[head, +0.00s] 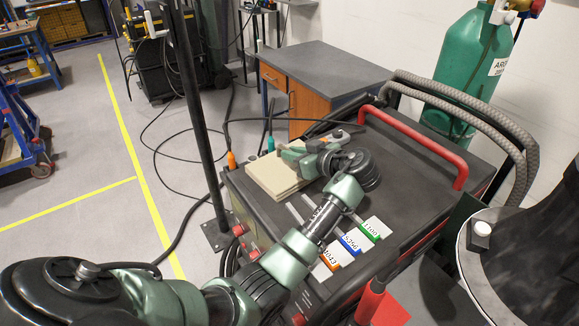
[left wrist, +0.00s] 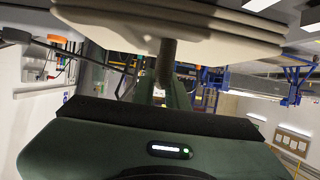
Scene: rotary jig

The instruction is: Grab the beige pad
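A stack of flat beige pads (head: 272,178) lies on the left corner of the dark welding machine's top. My left gripper (head: 296,157) is at the right and back edge of the stack, low over it, and partly covers it. In the left wrist view the beige pads (left wrist: 180,35) fill the top, very close. A grey finger-like part (left wrist: 166,62) reaches up to them. Whether the fingers are closed on a pad is not clear. My right gripper is not in view.
Labelled cards, green (head: 375,228), blue (head: 357,242) and orange (head: 328,259), lie by thin rods in front of my arm. A red handle (head: 425,150) and thick hoses border the right side. A green gas cylinder (head: 465,75) stands behind. A dark post (head: 195,110) rises at left.

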